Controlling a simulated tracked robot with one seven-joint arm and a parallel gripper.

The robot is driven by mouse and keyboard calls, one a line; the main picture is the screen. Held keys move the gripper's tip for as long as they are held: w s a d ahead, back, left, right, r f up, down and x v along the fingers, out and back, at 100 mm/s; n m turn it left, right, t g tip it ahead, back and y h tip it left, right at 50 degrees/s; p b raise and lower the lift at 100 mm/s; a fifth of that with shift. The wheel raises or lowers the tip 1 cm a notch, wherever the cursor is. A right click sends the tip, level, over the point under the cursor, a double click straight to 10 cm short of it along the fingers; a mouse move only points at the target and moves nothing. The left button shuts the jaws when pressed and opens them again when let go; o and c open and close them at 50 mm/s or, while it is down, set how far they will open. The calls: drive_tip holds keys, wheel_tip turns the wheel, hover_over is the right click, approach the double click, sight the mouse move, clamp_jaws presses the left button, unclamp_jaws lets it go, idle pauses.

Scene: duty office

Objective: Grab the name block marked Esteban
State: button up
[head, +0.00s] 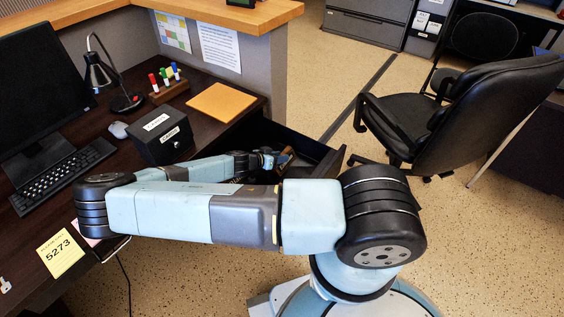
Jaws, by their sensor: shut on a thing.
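My gripper (268,160) reaches down into the open desk drawer (326,165) and is small in the head view. It is shut on a small brown, wooden-looking block (286,156) at its fingertips. The block is partly hidden by the gripper and drawer, and I cannot read any name on it. My arm crosses in front of the desk and hides part of the drawer.
A black box (159,146) with white labels stands on the dark desk by the drawer. An orange folder (221,103), a marker stand (168,91), a lamp (100,72) and a keyboard (62,177) are also there. An office chair (455,110) stands right; floor between is clear.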

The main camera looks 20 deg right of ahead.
clamp_jaws()
